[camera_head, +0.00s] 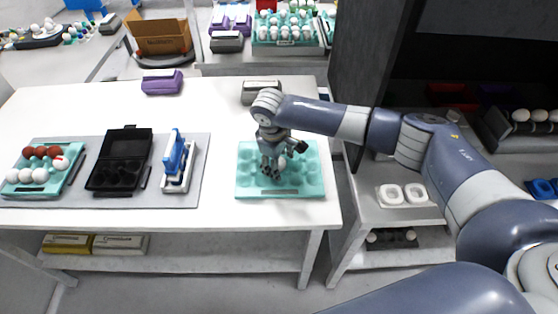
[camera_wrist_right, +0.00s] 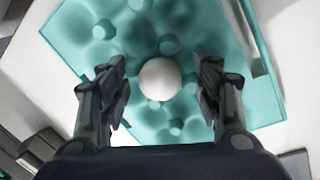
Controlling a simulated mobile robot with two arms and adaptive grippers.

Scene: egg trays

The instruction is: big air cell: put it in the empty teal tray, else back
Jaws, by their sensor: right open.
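A teal tray (camera_head: 312,188) lies at the right end of the white table, under my right gripper (camera_head: 271,170). In the wrist view the same tray (camera_wrist_right: 75,40) shows bare pegs and hollows. One white egg (camera_wrist_right: 160,78) is over the tray there, between the fingers of my right gripper (camera_wrist_right: 163,90). The fingers are open, with a gap on each side of the egg. In the head view the gripper mostly hides the egg. Another teal tray (camera_head: 68,151) at the left holds brown and white eggs. My left gripper is not in view.
A grey mat (camera_head: 205,150) carries an open black case (camera_head: 122,150) and a blue and white device (camera_head: 178,165). A purple carton (camera_head: 162,82) and a grey carton (camera_head: 262,86) stand at the table's back. Bare table lies between mat and cartons.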

